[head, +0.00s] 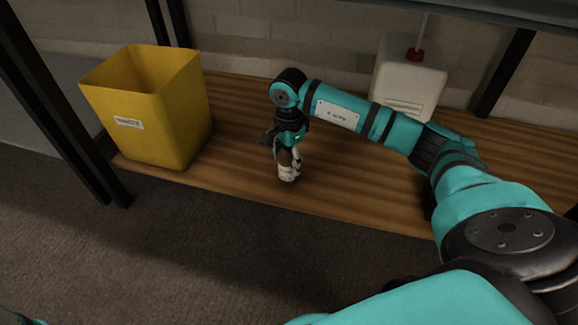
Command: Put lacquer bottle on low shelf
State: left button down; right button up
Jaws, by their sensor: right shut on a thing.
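My right gripper (288,166) points down at the low wooden shelf (235,185), near the middle of its front part. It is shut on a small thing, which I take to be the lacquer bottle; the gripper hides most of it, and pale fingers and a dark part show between. The gripper's tips are at or just above the boards; I cannot tell whether the bottle touches them. My left gripper is out of view; only a bit of teal shows at the bottom left corner.
A yellow open bin (150,110) with a label stands on the shelf's left. A white jug (408,85) with a red cap stands at the back right, behind my right arm. Dark posts rise at the shelf's corners. Bare boards lie between bin and gripper.

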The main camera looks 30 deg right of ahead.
jog(key=shift+f, duration=0.1)
jog(key=shift+f, duration=0.1)
jog(key=o, duration=1.4)
